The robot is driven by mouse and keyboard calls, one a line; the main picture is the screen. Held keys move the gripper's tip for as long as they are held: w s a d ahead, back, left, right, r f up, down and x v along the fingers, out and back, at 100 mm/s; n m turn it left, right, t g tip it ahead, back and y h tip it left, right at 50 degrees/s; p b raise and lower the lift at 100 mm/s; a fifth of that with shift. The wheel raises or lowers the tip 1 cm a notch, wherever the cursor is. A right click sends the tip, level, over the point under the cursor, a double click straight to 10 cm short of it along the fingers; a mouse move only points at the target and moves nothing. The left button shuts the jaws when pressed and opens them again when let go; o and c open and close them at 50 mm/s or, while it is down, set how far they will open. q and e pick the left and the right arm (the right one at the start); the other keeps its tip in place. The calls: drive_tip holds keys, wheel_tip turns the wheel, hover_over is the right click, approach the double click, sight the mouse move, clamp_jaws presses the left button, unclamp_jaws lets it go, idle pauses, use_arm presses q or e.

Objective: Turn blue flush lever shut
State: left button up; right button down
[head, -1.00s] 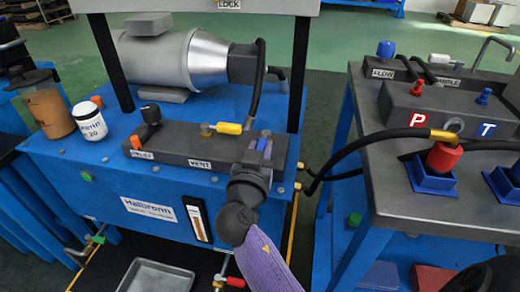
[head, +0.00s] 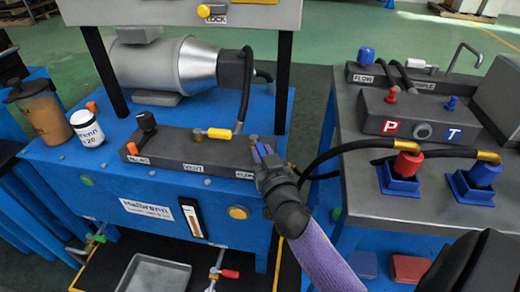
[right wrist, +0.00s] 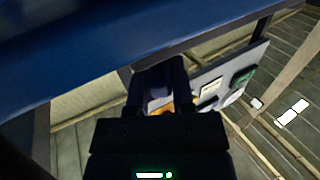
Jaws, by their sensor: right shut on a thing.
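The blue flush lever (head: 262,150) is at the right end of the dark valve block (head: 190,152) on the left blue stand. Only a small blue part shows, between the fingers. My right gripper (head: 265,163) is shut on it, coming in from the lower right. The label below the lever is partly covered by my gripper. In the right wrist view my two dark fingers (right wrist: 160,85) reach under a large dark blue surface, and the lever cannot be made out there. My left gripper is not in view.
The right stand (head: 375,215) carries red (head: 404,165) and blue (head: 485,174) connectors on hoses, close beside my right arm.

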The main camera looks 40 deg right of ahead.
drive_tip(key=shift+d+r+n+y, duration=0.15)
drive_tip(key=shift+n+y, duration=0.15)
drive_tip(key=shift+y, duration=0.2)
drive_tip(key=shift+c, duration=2.4)
unclamp_jaws()
